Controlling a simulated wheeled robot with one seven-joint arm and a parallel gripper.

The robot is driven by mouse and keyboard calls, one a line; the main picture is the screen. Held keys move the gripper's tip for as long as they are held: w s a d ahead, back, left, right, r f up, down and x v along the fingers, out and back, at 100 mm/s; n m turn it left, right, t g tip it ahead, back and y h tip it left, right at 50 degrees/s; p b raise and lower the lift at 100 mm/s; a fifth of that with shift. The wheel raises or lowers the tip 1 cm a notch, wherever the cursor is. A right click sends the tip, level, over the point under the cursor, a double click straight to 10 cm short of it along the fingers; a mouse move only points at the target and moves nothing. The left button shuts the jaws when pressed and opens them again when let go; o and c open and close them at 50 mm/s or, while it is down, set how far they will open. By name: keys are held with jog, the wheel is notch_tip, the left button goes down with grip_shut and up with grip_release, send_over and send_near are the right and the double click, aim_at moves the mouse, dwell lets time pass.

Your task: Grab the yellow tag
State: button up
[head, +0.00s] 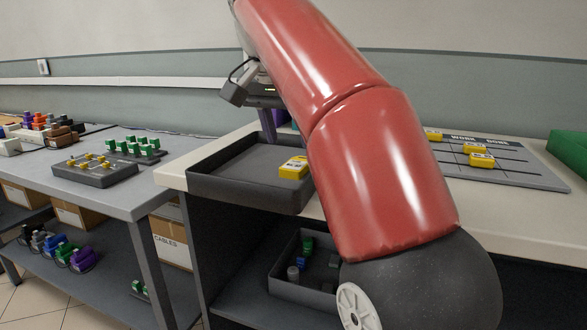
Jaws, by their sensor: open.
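A yellow tag (294,168) with a pale label lies in a dark grey tray (250,196) on the edge of the light worktop, near the tray's right side. My red arm covers the tray's right end. My gripper (275,132) is above the back of the tray, open, behind and left of the tag in the picture and apart from it. It is partly hidden by my arm, and its fingers show only in part. More yellow tags (481,160) lie on a grey board (530,178) marked "WORK DONE" at the right.
A grey bin (305,282) with small coloured parts stands on the shelf below. The left table carries a dark block (95,174) with yellow pieces, green pieces (132,147) and other coloured connectors. A green object (569,150) is at the far right. Cardboard boxes (170,235) stand below.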

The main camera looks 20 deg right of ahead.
aim_at(296, 164)
jog(key=b+x, duration=0.2)
jog(key=x, duration=0.3)
jog(key=shift+d+f, duration=0.15)
jog(key=shift+f, duration=0.2)
jog(key=shift+c, duration=0.2)
jog(key=c, duration=0.7)
jog(key=shift+r, duration=0.15)
